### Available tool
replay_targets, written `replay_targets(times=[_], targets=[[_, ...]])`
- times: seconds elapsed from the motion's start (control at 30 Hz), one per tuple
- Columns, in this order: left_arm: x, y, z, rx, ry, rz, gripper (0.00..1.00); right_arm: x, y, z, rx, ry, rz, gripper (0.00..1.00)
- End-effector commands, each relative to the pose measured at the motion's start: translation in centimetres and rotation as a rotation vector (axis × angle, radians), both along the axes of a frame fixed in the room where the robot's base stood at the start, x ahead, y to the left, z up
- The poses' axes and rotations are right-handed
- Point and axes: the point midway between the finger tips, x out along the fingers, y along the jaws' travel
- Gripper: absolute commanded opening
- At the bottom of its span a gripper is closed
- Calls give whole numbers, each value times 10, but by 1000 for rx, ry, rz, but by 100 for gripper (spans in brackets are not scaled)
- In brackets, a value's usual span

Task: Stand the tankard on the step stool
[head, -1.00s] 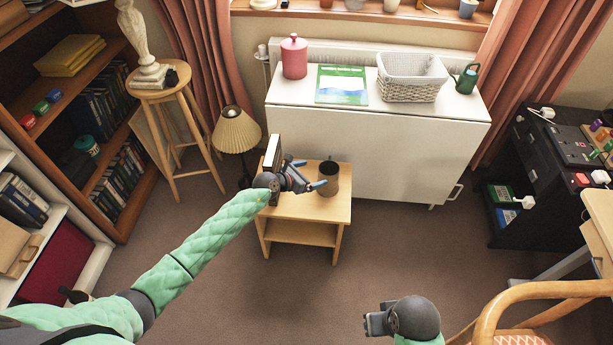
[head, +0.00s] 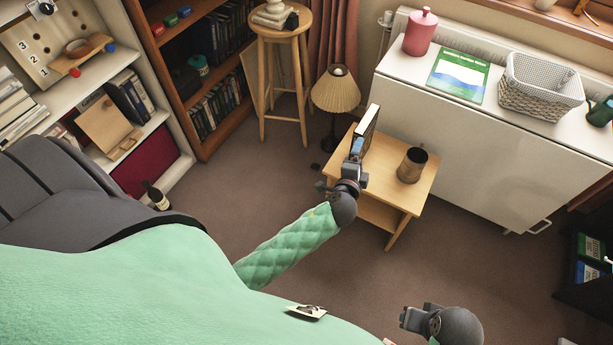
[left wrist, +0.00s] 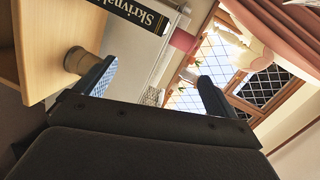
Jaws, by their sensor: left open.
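The tankard (head: 411,166), a dark brown mug, stands upright on a low wooden table with a lower shelf (head: 412,202). It also shows at the left in the left wrist view (left wrist: 78,61). I see no separate step stool and cannot tell whether this low table is it. My left gripper (head: 357,150) is open and empty, left of the tankard and apart from it, close to a standing book. Its two fingers spread apart in the left wrist view (left wrist: 155,85). My right gripper (head: 411,317) is low at the bottom right, away from the table; its jaws are unclear.
The upright book (head: 367,128) stands on the table's left part, beside my left gripper. A lamp (head: 336,92) and a tall round stool (head: 283,33) are behind. A white cabinet (head: 470,150) borders the right. A bottle (head: 155,196) is at left. Carpet in front is clear.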

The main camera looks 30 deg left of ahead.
Motion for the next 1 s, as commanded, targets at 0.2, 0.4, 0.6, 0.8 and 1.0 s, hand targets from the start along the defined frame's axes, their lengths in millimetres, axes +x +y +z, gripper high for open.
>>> replay_targets(times=[0.2,0.4,0.6,0.8,1.0], targets=[[-115,26,-41,-513,367,328,95,-1,0,0,1,1,1,36],[-233,13,-55,-864,739,562,95,-2,-1,-1,-3,2,4,36],[-309,-6,-43,-1031,993,676,95,-2,-2,-1,-6,2,6,36],[-328,-12,-37,-1065,1063,700,95,-2,-3,-1,-8,3,6,36],[-328,-12,-38,-1063,1062,699,95,-2,-2,-1,-6,2,5,36]])
